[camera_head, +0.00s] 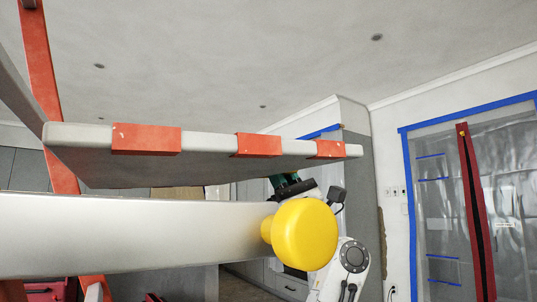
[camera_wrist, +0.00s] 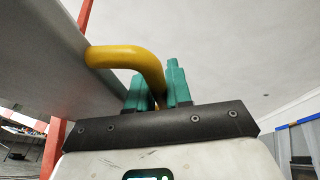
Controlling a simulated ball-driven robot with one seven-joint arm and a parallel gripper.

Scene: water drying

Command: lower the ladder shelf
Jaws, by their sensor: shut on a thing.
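The ladder shelf (camera_head: 215,140) is a pale grey board with orange patches along its edge, seen partly from below in the head view. In the wrist view its grey underside (camera_wrist: 45,60) fills the upper left. A bent yellow handle (camera_wrist: 125,57) comes off it. My gripper's green fingers (camera_wrist: 160,80) are closed around the handle's lower end. In the head view my gripper (camera_head: 288,186) is just under the shelf's right part, partly hidden behind a silver bar and yellow knob. The handle itself is not clear there.
The silver bar (camera_head: 130,236) with its round yellow knob (camera_head: 304,235) crosses the foreground. Orange ladder uprights (camera_head: 42,60) stand at the left. A plastic-sheeted doorway (camera_head: 430,200) with blue tape and a red zip strip (camera_head: 476,205) is at the right. Space above the shelf looks clear.

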